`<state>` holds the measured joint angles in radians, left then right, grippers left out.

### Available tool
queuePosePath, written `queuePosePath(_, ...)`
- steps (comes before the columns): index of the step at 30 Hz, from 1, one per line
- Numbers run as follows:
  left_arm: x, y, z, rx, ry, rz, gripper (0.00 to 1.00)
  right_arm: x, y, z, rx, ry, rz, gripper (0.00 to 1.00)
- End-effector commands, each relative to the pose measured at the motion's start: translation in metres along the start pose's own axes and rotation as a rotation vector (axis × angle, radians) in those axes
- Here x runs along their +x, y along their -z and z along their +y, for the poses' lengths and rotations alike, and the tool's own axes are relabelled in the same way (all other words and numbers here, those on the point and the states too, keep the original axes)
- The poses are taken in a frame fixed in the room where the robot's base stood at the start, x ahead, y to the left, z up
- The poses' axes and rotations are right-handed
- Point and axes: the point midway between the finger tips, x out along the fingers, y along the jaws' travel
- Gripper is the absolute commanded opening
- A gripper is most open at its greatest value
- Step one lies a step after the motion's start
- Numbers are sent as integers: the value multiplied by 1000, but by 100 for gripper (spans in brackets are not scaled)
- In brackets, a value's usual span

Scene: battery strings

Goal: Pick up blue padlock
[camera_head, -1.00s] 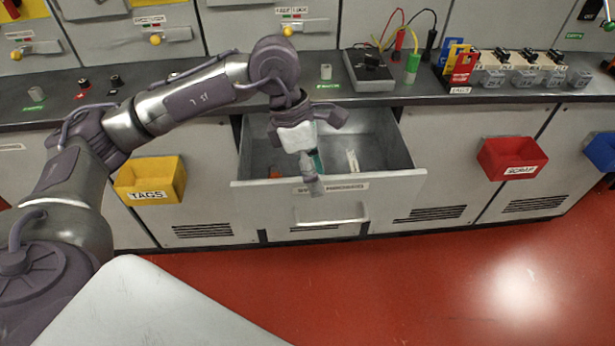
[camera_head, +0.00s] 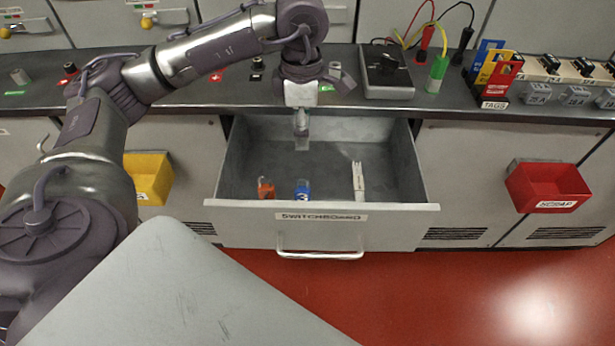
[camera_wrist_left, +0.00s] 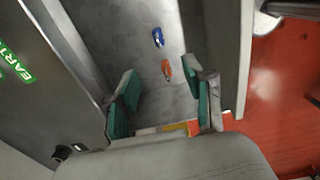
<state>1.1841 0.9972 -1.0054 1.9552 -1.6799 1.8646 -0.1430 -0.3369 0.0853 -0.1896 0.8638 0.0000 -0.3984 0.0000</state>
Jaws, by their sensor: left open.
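The blue padlock (camera_head: 302,189) lies in the open drawer (camera_head: 322,216), near its front wall, in the head view. It also shows in the left wrist view (camera_wrist_left: 158,37), beyond the fingers. An orange padlock-like item (camera_head: 265,188) lies to its left; the wrist view shows it nearer the fingers (camera_wrist_left: 166,70). My left gripper (camera_head: 302,140) points down over the back part of the drawer, apart from the blue padlock. In the wrist view its green-padded fingers (camera_wrist_left: 163,106) are spread with nothing between them. My right gripper is in neither view.
A white upright item (camera_head: 358,182) stands in the drawer at the right. The counter behind holds a black-topped tester (camera_head: 386,70) with leads and a tag rack (camera_head: 497,75). A yellow bin (camera_head: 148,178) and a red bin (camera_head: 546,187) hang on the cabinet fronts.

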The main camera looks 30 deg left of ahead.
Motion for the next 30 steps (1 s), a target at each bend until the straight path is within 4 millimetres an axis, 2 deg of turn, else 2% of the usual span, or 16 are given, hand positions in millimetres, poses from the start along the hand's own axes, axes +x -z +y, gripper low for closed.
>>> queuePosePath(1,10,0,0,0,0,0,52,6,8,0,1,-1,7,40)
queuePosePath(7,36,0,0,0,0,-1,52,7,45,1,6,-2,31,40)
queuePosePath(15,67,0,0,0,0,-1,52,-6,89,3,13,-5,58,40)
queuePosePath(20,78,0,0,0,1,0,52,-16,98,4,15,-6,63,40)
queuePosePath(30,139,0,0,0,3,1,52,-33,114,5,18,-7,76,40)
